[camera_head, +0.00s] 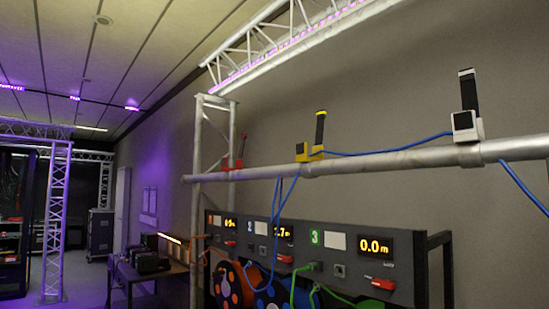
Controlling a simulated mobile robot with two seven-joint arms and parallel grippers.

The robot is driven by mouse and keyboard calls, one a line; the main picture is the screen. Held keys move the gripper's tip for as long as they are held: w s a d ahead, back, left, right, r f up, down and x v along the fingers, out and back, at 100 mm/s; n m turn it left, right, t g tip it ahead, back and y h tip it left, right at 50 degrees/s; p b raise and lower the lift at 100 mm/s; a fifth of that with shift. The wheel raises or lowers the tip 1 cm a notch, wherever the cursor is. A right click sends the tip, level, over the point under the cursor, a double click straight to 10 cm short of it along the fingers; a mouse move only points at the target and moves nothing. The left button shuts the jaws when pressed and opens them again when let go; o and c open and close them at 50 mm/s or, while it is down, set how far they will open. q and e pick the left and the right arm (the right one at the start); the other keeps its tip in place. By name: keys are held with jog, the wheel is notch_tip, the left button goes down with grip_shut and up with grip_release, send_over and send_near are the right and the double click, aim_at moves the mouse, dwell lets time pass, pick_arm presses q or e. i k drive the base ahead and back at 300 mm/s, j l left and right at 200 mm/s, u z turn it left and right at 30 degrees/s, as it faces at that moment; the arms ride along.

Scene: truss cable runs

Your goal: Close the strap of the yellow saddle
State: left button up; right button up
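The yellow saddle (303,152) sits on top of the horizontal grey truss tube (370,164), near the middle of the view. Its black strap (320,128) stands up, open, with a yellow tip. A blue cable (385,151) runs from the yellow saddle to the right, toward the white saddle (465,123). Blue cable also hangs below the tube near the yellow saddle. Whether the cable lies inside the yellow saddle is too small to tell. Neither of my grippers is in view.
The white saddle has its black strap up. A red saddle (238,160) is at the tube's left end. Below, a panel (335,240) with numbered displays stands above cable reels (228,284). A green cable (301,285) hangs there. Open floor lies at left.

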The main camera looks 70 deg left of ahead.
aim_at(321, 114)
jog(key=u, duration=2.1)
jog(key=i+j+u, duration=0.25)
jog(key=j+u, duration=0.15)
